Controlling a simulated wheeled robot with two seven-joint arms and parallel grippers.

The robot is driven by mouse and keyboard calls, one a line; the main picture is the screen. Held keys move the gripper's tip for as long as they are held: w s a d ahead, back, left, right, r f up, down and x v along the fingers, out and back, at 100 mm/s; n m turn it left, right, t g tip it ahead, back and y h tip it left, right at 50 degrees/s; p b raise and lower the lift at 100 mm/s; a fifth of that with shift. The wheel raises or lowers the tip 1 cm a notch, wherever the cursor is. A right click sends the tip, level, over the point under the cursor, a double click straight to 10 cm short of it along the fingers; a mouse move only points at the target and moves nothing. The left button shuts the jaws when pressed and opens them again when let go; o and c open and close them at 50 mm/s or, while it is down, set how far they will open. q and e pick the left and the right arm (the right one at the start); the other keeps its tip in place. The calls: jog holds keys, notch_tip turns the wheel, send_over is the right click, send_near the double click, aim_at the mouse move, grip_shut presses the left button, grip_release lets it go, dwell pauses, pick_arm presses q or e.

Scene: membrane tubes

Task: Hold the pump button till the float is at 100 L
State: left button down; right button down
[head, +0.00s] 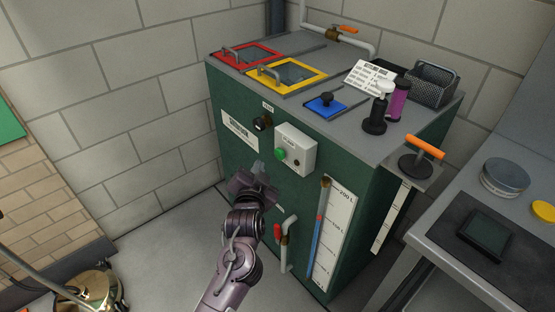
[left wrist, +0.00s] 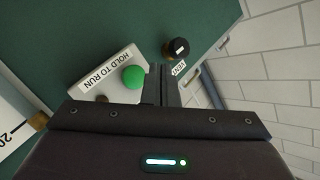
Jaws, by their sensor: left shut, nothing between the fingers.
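The green pump button (head: 280,154) sits on a pale control box (head: 297,142) on the front of a dark green tank cabinet (head: 345,165). In the left wrist view the button (left wrist: 134,77) stands out beside the words HOLD TO RUN. My left gripper (head: 262,168) is shut and empty, left of and a little below the button in the head view. In the left wrist view its fingertips (left wrist: 158,72) are just right of the button, apparently not on it. The sight tube (head: 319,235) shows blue low down beside a scale (head: 335,230) topped 200 L.
A black knob (head: 263,123) is up and left of the box. A red-handled tap (head: 284,232) juts out below it. An orange-handled lever (head: 421,150) sticks out on the right, near a side bench (head: 460,262).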

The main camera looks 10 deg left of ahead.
aim_at(280, 154)
pick_arm(q)
jog(key=shift+w+d+p, duration=0.3)
jog(key=shift+w+d, duration=0.65)
jog(key=shift+w, duration=0.3)
dwell(1.2)
jog(key=shift+w+d+p, duration=0.25)
jog(key=shift+w+p, duration=0.05)
jog(key=shift+p, duration=0.05)
jog(key=shift+w+d, duration=0.35)
jog(key=shift+w, duration=0.1)
dwell(4.8)
